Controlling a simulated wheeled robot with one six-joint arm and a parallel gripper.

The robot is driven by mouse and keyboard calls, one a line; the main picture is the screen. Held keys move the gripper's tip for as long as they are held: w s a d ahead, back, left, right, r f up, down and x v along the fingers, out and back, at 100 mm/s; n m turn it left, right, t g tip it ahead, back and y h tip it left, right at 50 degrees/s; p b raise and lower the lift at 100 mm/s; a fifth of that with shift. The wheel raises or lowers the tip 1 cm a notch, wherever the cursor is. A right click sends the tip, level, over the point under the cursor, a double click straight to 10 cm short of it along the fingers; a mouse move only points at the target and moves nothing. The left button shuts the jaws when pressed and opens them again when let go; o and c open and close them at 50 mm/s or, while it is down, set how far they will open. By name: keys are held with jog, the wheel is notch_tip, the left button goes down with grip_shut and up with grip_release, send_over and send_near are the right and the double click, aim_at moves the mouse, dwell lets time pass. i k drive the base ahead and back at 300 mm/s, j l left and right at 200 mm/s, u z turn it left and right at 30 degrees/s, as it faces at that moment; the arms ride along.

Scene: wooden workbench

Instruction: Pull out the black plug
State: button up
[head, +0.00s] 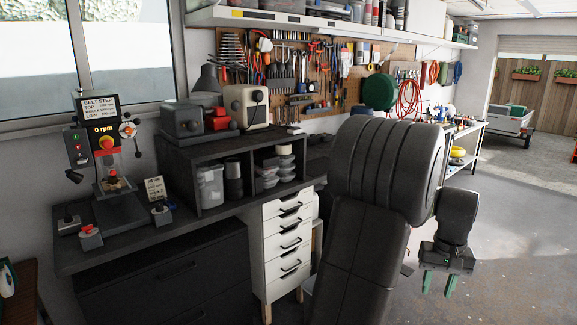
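I cannot make out a black plug in the head view. Several small dark devices stand on the dark workbench (150,232) at the left, too small to tell apart. My gripper (438,284) hangs at the right, pointing down over the floor, well away from the bench. Its two green-tipped fingers are apart, with nothing between them. My arm hides part of the room behind it.
A bench machine (112,165) with a red button stands at the left. A dark shelf unit (240,147) carries boxes, beside a white drawer cabinet (288,245). Tools hang on a pegboard (345,90). The floor (510,240) at the right is clear.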

aim_at(67, 218)
jog(key=z, duration=3.6)
jog(key=k+z, duration=0.15)
jog(key=k, duration=0.5)
jog(key=k+l+z, duration=0.1)
jog(key=k, duration=0.55)
jog(key=k+l+z, duration=0.15)
jog(key=k, duration=0.5)
jog(key=k+z, duration=0.3)
jog(key=k+l+z, duration=0.1)
jog(key=k+z, duration=0.2)
jog(key=k, duration=0.2)
jog(key=z, duration=4.65)
